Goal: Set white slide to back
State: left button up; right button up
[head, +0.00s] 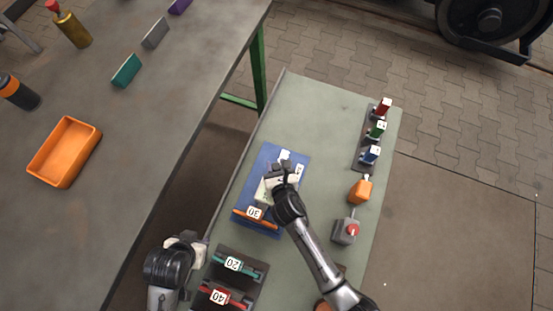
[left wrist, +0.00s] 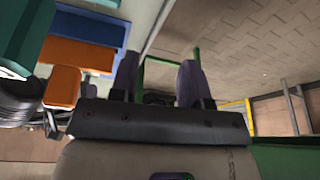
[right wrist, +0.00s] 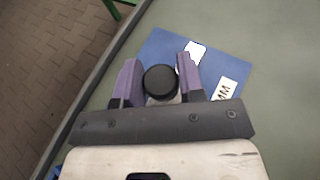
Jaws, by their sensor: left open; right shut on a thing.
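The white slide (head: 263,193) lies on a blue base (head: 248,185) on the grey-green table, mostly hidden under my right gripper (head: 281,175). In the right wrist view, my right gripper's purple fingers (right wrist: 160,80) are closed around a round black knob (right wrist: 161,82), with a little pale surface showing under it. The blue base (right wrist: 222,68) spreads around it, with white labels. My left gripper (head: 187,243) is open and empty at the table's left edge. In the left wrist view its two fingers (left wrist: 157,82) stand apart with nothing between them.
An orange slide marked 30 (head: 256,219) sits at the base's near end. Teal 20 (head: 236,264) and red 40 (head: 222,296) units stand nearer. Several small devices, including an orange one (head: 360,190), line the right edge. The table's far middle is clear.

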grip_shut()
jog(key=shift+w+d+r+p, duration=0.15)
jog(key=shift+w+d+p, duration=0.2)
jog(key=shift+w+p, duration=0.5)
jog(key=shift+w+d, duration=0.2)
jog(key=shift+w, duration=0.15)
jog(key=shift+s+f, duration=0.1)
jog(key=shift+f, duration=0.1)
jog(key=o, duration=0.6)
grip_release()
jog(key=o, duration=0.5)
jog(key=shift+w, duration=0.25)
jog(key=shift+c, duration=0.2)
jog(key=shift+s, duration=0.1)
jog(key=shift+s, duration=0.1)
